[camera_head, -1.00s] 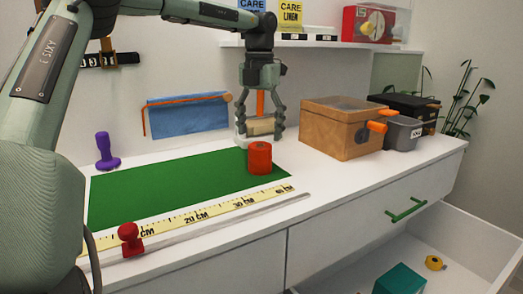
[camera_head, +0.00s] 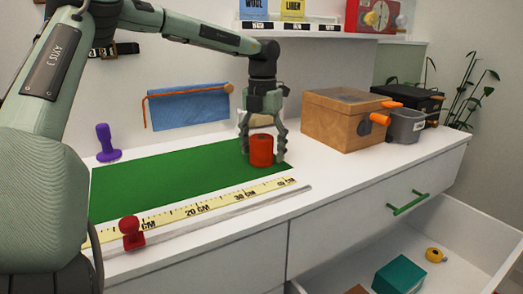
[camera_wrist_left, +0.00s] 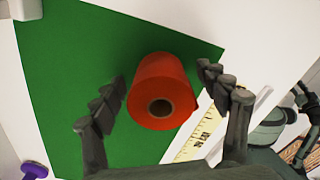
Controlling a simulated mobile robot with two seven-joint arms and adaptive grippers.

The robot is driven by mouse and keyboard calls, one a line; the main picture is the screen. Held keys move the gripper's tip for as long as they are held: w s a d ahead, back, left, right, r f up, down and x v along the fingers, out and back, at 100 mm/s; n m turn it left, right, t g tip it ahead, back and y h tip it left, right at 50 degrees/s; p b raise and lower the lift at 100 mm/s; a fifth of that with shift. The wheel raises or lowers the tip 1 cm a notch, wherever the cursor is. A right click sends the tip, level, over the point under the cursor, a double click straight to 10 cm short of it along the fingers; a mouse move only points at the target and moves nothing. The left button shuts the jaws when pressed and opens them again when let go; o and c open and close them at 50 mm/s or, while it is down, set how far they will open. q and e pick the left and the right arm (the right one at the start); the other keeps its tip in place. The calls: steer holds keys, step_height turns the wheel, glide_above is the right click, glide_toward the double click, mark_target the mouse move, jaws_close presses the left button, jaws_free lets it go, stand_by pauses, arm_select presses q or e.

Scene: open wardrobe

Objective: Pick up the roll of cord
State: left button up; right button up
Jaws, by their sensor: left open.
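The roll of cord (camera_head: 262,151) is a red-orange cylinder standing upright on the green mat (camera_head: 180,178), near the mat's right end. My left gripper (camera_head: 262,157) points down over it, open, with a finger on each side. In the left wrist view the roll (camera_wrist_left: 163,91) lies between the spread fingers (camera_wrist_left: 162,80), its hollow core facing the camera. A gap shows between the roll and each finger there. My right gripper is not in view.
A yellow ruler (camera_head: 215,205) and a rail with a red knob (camera_head: 131,232) run along the mat's front edge. A purple knobbed object (camera_head: 107,143) stands at the left. A wooden box (camera_head: 343,120) stands to the right. An open drawer (camera_head: 470,240) is below.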

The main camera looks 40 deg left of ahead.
arm_select(q)
steer(key=c, duration=1.3)
steer(key=shift+o, duration=0.2)
steer(key=shift+r, duration=0.15)
